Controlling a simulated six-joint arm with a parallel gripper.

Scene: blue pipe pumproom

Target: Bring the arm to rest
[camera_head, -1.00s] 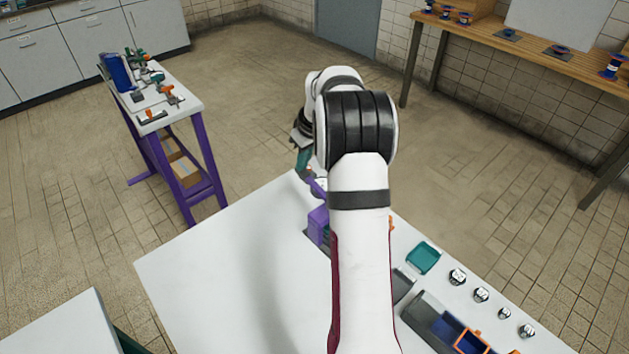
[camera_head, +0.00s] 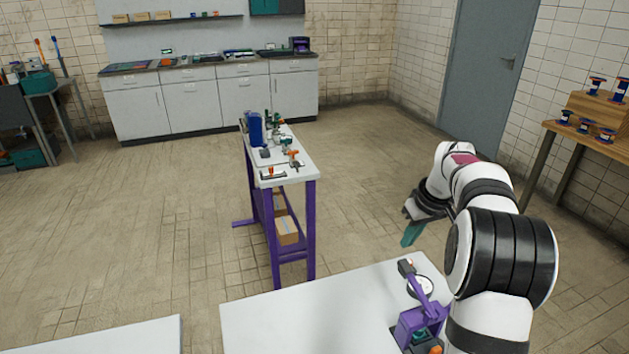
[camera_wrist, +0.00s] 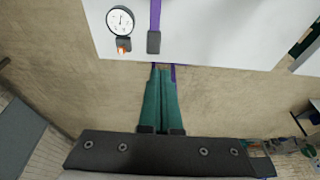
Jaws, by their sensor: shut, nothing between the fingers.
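My gripper (camera_head: 409,236) shows at the right of the head view, past the far edge of the white table (camera_head: 290,314), with its teal fingers pointing down. In the wrist view the teal fingers (camera_wrist: 160,72) lie together, shut and empty, over the floor near the table's edge. My white arm with black bands bends above the table's right side. Nothing touches the fingers.
A purple fixture (camera_head: 420,318) with a lever and a round gauge (camera_wrist: 120,21) stand on the table near my arm. A purple-legged bench (camera_head: 300,172) with tools stands beyond. A wooden shelf table (camera_head: 590,140) is at right. Open floor lies between.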

